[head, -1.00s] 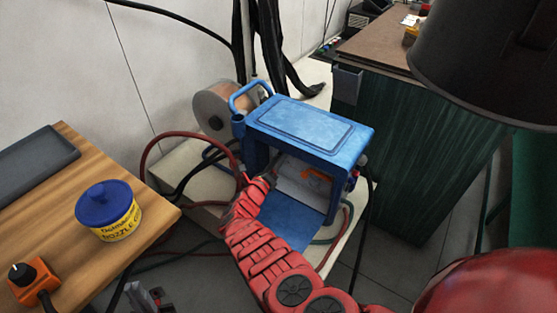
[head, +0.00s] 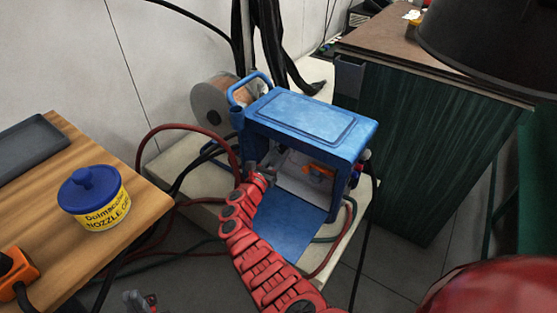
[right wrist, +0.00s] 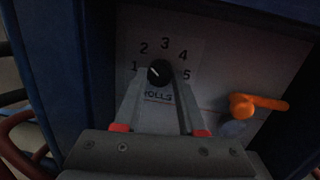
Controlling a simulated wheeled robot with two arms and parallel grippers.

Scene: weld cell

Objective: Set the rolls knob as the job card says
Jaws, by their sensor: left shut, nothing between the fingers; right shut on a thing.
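The rolls knob (right wrist: 159,72) is a round black knob with a white mark, on a pale panel with numbers 1 to 5 around it and the word ROLLS below. The mark points left and slightly up, toward the 1. My right gripper (right wrist: 160,84) is shut on the knob, with one finger at each side. In the head view my right gripper (head: 262,174) is at the open side of the blue wire feeder (head: 305,116), and the knob is hidden there. My left gripper (head: 138,302) is shut and empty at the bottom left. I see no readable job card.
An orange lever (right wrist: 255,105) sits right of the knob, also on the panel. A wooden table (head: 145,205) with a yellow nozzle tub (head: 98,205) stands at left. Red and black hoses hang beside the feeder. A green cabinet (head: 410,150) stands at right.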

